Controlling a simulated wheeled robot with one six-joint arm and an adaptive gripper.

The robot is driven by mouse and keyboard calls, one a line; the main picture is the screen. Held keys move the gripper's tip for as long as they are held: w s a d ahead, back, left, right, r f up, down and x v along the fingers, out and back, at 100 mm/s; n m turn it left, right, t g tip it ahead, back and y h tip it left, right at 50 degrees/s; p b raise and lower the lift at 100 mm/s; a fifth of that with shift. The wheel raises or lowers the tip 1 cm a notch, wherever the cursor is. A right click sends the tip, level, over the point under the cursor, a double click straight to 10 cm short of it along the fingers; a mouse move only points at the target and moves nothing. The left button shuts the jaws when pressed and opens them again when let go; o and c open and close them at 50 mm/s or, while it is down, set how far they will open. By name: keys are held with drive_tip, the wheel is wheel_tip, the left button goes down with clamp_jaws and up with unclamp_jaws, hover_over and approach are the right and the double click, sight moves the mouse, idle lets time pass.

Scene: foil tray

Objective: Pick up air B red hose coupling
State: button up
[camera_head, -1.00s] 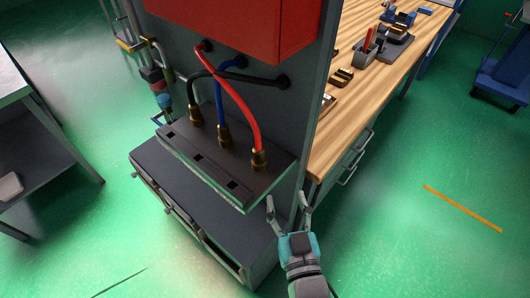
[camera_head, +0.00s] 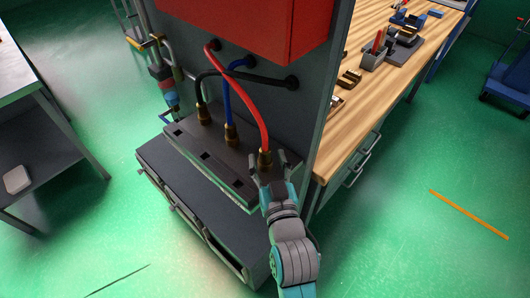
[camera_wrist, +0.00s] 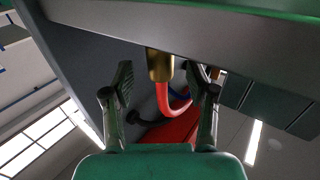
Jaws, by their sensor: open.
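The red hose (camera_head: 246,100) curves down to a brass coupling (camera_head: 264,156) standing upright at the right end of the dark manifold block. My gripper (camera_head: 269,165) is open, with its fingertips around or just in front of this coupling. In the wrist view, which looks upside down, the brass coupling (camera_wrist: 160,64) with the red hose (camera_wrist: 163,100) lies between the two open fingers (camera_wrist: 158,72), closer to the right one. I see no clear contact. The coupling's lower part is partly hidden by my gripper in the head view.
A blue hose coupling (camera_head: 230,132) and a black hose coupling (camera_head: 203,114) stand left along the manifold block (camera_head: 188,144). A red box (camera_head: 250,30) overhangs behind. A grey panel edge and a wooden workbench (camera_head: 355,105) are close on the right.

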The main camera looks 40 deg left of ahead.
sight(265, 139)
drive_tip(key=shift+x, duration=1.4)
clamp_jaws()
wheel_tip(265, 139, up, 10)
drive_tip(key=shift+r, duration=0.1)
